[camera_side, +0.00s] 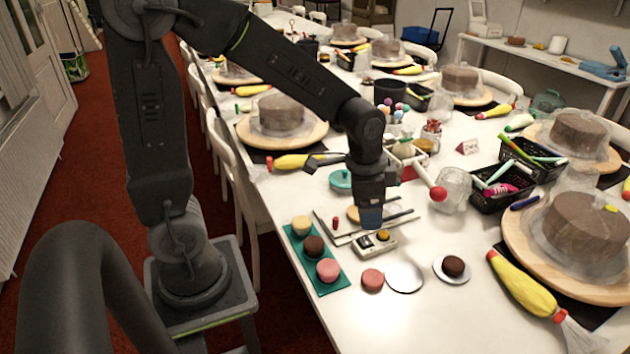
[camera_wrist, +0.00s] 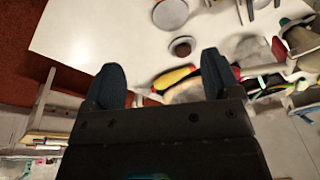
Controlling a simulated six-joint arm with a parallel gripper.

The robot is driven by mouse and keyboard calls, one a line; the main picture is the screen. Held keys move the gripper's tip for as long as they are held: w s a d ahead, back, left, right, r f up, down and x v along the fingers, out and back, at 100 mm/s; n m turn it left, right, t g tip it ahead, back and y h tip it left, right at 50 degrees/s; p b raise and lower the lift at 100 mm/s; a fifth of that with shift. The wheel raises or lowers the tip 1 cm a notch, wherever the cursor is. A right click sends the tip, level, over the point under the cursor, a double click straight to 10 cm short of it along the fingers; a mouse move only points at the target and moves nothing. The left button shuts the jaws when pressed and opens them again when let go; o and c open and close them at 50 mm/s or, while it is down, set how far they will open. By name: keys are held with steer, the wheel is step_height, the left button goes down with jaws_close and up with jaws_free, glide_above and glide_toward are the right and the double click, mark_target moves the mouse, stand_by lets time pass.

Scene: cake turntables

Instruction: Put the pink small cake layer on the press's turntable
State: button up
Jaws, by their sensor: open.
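A pink small cake layer (camera_side: 327,270) lies at the near end of a teal mat (camera_side: 333,287), beside a brown and a cream one. A redder pink cake (camera_side: 372,280) sits on the bare table just right of the mat. A white round plate (camera_side: 404,277) is right of it, and a small white disc (camera_side: 440,271) bears a brown cake (camera_side: 452,267). I cannot tell for certain which part is the press's turntable. In the wrist view my gripper (camera_wrist: 160,76) is open, with nothing between the fingers.
A red-knobbed handle (camera_side: 438,193) is to the right. Large wrapped cakes, a yellow piping bag (camera_side: 525,286) and black baskets crowd the right. The near table front is clear.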

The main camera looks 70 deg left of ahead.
steer(key=s+r+n+t, duration=0.3)
steer(key=s+r+n, duration=0.2)
steer(key=s+r, duration=0.5)
steer(key=shift+s+d, duration=0.2)
steer(key=shift+s, duration=0.8)
steer(key=shift+o, duration=0.6)
steer(key=shift+s+n+t, duration=0.3)
steer(key=shift+s, duration=0.2)
